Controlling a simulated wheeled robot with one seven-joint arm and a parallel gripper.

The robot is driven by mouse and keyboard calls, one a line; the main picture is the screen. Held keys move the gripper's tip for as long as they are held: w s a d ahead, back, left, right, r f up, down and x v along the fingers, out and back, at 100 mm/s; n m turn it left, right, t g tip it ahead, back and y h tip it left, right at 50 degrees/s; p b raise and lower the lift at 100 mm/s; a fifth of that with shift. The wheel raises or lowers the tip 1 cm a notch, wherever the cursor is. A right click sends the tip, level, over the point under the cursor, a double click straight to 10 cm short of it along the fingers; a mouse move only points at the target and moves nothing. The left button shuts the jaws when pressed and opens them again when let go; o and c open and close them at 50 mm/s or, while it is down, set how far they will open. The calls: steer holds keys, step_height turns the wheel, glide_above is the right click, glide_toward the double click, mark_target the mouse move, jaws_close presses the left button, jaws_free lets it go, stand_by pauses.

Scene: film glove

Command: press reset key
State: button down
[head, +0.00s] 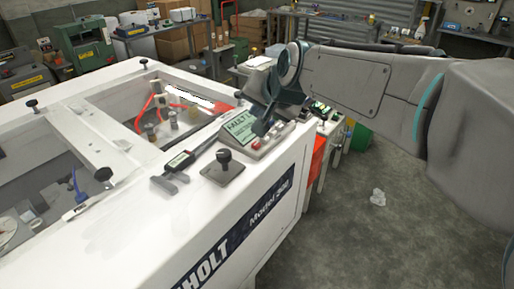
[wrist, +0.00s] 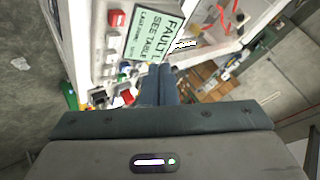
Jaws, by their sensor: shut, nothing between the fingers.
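A control panel (head: 262,151) on the white machine has a pale green screen (head: 239,128) reading "FAULT". The screen also shows large in the wrist view (wrist: 152,36). Beside it are a red key (wrist: 116,18) and several small pale keys (wrist: 111,58). No reset label is legible, so I cannot tell which key it is. My gripper (head: 261,128) is shut and empty, pointing down over the panel by the screen's right edge. Its fingertips (wrist: 158,72) appear near the screen's lower corner in the wrist view. Whether they touch anything is unclear, and they hide part of the panel.
A black joystick (head: 224,160) and a grey handled tool (head: 181,163) are on the machine top, left of the panel. Open wells with red tubing (head: 148,107) lie farther left.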

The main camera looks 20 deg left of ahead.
steer(key=shift+f+b, duration=2.15)
steer(key=shift+f, duration=1)
steer(key=shift+f, duration=0.1)
steer(key=shift+f+b, duration=0.3)
steer(key=shift+b, duration=0.15)
steer(key=shift+f+b, duration=0.45)
steer(key=shift+b, duration=0.05)
steer(key=shift+r+p, duration=0.6)
steer(key=shift+r, duration=0.25)
step_height(320, 180, up, 5)
steer(key=p, duration=0.3)
steer(key=shift+p, duration=0.3)
